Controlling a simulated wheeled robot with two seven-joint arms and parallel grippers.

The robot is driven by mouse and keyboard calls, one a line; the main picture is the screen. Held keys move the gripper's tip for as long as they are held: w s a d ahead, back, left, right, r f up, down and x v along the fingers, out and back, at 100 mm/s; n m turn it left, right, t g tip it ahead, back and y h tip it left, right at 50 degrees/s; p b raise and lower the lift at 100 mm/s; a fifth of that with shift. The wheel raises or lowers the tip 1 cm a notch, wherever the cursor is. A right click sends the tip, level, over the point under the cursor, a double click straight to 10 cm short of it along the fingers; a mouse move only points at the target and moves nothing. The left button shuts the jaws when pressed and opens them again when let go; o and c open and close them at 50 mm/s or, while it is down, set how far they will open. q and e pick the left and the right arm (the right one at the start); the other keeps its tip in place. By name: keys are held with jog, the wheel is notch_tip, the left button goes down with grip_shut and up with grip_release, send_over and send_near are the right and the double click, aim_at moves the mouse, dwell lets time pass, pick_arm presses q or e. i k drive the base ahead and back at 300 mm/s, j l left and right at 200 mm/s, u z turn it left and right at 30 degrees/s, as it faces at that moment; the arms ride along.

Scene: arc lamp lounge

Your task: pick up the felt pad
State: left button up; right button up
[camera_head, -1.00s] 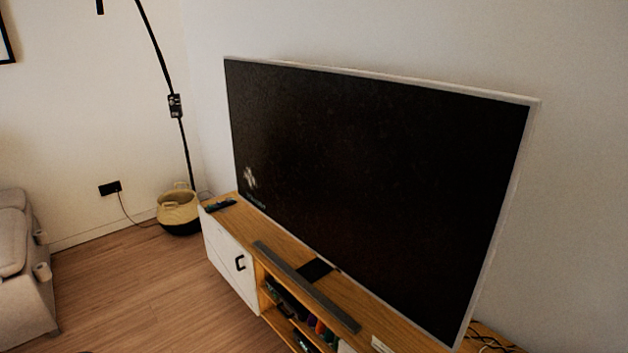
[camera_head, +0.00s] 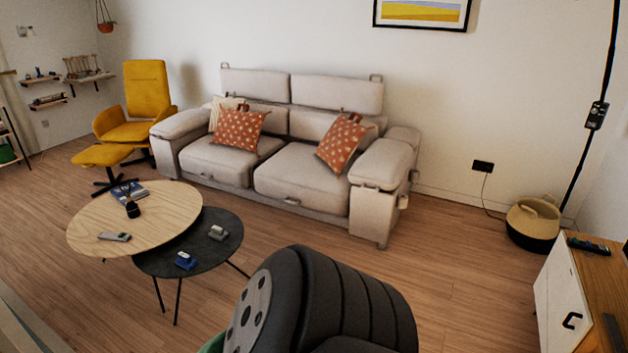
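I cannot make out a felt pad for certain in this view. A small blue object (camera_head: 185,261) and a small grey object (camera_head: 218,232) lie on the dark round table (camera_head: 165,268). A light grey, flat, oblong item (camera_head: 114,236) lies on the wooden oval table (camera_head: 165,205), near a dark vase-like object (camera_head: 132,208) and a book (camera_head: 128,191). These are too small to identify surely. Neither of my grippers is in view.
A grey sofa (camera_head: 220,162) with patterned cushions stands along the back wall, with a yellow armchair (camera_head: 146,91) to its left. A basket (camera_head: 532,224) and a wooden-topped cabinet (camera_head: 600,270) are at the right. Wood floor (camera_head: 450,260) is clear between sofa and cabinet.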

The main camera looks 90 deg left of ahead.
aim_at(217, 233)
jog(key=u, duration=3.5)
jog(key=z, duration=2.05)
jog(key=u, duration=2.05)
jog(key=i+j+z, duration=0.2)
jog(key=i, duration=0.3)
jog(key=i+j+z, duration=0.15)
jog(key=i, duration=0.4)
jog(key=j, duration=0.1)
